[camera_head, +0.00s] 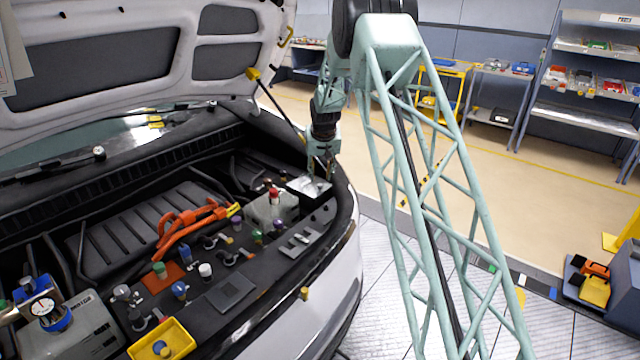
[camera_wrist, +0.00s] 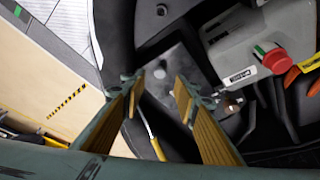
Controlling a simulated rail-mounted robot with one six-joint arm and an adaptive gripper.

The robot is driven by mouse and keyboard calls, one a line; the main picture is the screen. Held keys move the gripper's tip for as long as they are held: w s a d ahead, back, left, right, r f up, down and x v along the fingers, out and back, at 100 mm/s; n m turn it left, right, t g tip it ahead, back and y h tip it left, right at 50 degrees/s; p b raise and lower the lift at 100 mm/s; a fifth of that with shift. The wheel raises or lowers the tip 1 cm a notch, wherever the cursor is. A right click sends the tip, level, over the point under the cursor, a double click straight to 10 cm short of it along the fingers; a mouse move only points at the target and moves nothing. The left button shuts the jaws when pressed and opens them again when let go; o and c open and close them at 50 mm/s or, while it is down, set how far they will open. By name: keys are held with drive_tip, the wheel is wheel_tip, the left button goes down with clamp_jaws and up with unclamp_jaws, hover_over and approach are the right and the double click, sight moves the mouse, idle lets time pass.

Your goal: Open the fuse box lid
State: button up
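I cannot tell whether the lid is fully shut. My gripper (camera_head: 320,172) hangs just above the box in the head view. In the wrist view, my gripper (camera_wrist: 160,82) has its two fingers clearly apart with nothing held between them. The fingers hide part of the box's near side.
A grey reservoir with a red cap (camera_head: 272,194) stands just left of the box. Orange cables (camera_head: 190,222) lie further left. The raised hood (camera_head: 120,60) and its prop rod (camera_head: 272,100) are behind. Open floor (camera_head: 400,165) lies to the right.

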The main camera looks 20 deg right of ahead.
sight(320, 185)
drive_tip(key=shift+x, duration=2.8)
drive_tip(key=shift+c, duration=0.9)
clamp_jaws()
